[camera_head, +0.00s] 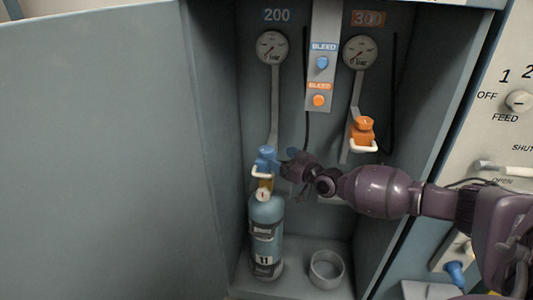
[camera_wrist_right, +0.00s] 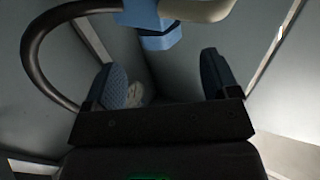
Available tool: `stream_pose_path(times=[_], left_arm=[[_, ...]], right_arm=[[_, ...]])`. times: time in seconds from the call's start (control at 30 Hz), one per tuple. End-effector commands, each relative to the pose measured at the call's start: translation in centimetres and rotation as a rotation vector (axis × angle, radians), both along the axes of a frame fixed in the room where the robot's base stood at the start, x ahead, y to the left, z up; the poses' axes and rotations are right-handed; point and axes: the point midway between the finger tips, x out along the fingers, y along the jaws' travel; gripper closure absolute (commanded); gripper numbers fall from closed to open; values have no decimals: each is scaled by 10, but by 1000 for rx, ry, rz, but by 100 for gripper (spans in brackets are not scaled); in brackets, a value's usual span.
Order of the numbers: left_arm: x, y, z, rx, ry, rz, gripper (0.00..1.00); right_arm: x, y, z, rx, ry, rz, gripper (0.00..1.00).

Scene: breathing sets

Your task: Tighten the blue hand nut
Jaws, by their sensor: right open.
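The blue hand nut (camera_head: 267,157) sits on the connector above the blue-grey gas cylinder (camera_head: 266,222), under the 200 gauge. A pale loop handle is beside it. My right gripper (camera_head: 289,162) reaches in from the right and is close to the nut's right side. In the right wrist view, its two blue-padded fingers (camera_wrist_right: 167,80) are spread apart with nothing held between them. A blue block (camera_wrist_right: 158,38), seemingly part of the nut's connector, is beyond the fingers, near the top of that view. I cannot tell whether a finger touches it. My left gripper is out of view.
An orange connector (camera_head: 363,132) hangs under the 300 gauge (camera_head: 360,53). A bleed panel (camera_head: 322,85) is between the gauges. An empty ring holder (camera_head: 327,269) is on the cabinet floor. The large door (camera_head: 95,150) is at left, and a control panel (camera_head: 500,140) is at right.

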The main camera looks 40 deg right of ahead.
Motion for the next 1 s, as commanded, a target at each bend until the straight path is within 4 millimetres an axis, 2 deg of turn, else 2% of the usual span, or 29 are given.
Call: stream_pose_path(times=[0.03,0.2,0.43,0.63,0.9,0.93,1.0], left_arm=[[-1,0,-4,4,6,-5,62],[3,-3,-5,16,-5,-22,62],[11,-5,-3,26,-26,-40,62],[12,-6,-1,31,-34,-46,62],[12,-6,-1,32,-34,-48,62],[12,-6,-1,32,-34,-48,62],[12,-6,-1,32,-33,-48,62]], right_arm=[[8,1,-5,0,5,0,19],[31,5,-6,0,5,0,19],[54,8,-4,0,5,0,19],[62,9,-2,-1,2,0,19],[63,9,0,0,0,0,19],[63,9,0,0,0,0,20],[63,9,0,0,0,0,31]])
